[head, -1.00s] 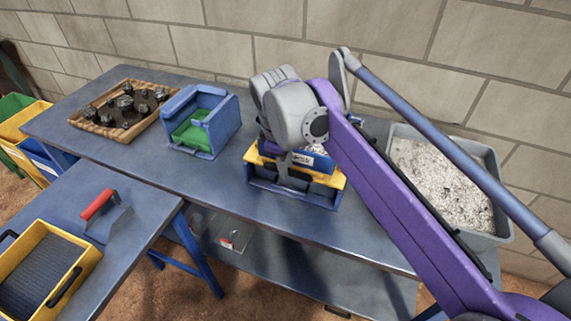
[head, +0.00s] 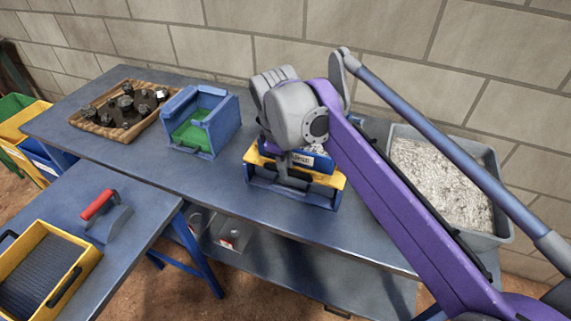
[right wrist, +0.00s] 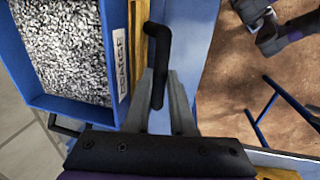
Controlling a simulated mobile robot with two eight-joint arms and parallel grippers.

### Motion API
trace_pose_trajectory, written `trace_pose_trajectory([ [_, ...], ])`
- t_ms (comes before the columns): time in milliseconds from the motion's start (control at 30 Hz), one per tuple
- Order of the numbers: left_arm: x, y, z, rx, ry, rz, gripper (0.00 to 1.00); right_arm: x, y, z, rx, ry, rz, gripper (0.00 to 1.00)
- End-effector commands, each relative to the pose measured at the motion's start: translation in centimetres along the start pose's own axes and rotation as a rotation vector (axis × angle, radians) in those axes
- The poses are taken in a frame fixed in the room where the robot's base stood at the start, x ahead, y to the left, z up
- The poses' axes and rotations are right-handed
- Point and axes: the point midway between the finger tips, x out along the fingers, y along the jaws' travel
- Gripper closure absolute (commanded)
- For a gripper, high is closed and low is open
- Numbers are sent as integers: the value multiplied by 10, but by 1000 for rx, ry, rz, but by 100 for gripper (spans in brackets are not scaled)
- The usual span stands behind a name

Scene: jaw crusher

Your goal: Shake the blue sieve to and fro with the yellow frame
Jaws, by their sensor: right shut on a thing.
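The blue sieve (head: 323,162) sits on the yellow frame (head: 257,160) on the bench, partly hidden by my right arm. The right wrist view shows the sieve's blue wall (right wrist: 52,103), the grey gravel inside it and a label on its side. The yellow frame's edge (right wrist: 150,42) shows beside it. My right gripper (head: 291,160) is above the near side of the sieve.
A grey tub (head: 505,238) of pale gravel stands right of the frame. A blue box with a green inside (head: 226,131) stands to the left, with a tray of dark rocks (head: 79,122) beyond. A red-handled tool (head: 98,205) and a yellow tray (head: 84,262) occupy the nearer table.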

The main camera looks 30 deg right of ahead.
Motion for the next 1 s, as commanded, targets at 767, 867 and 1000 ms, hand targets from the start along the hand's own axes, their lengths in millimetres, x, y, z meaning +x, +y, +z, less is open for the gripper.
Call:
trace_pose_trajectory([
  [767, -14, 0, -6, 0, 5, 0, 41, 5, 28, 0, 0, 1, 0, 100],
  [867, -14, 0, -6, 0, 5, 0, 41, 5, 28, -1, 0, 1, 0, 100],
  [1000, -14, 0, -6, 0, 5, 0, 41, 5, 28, -1, 0, 1, 0, 56],
])
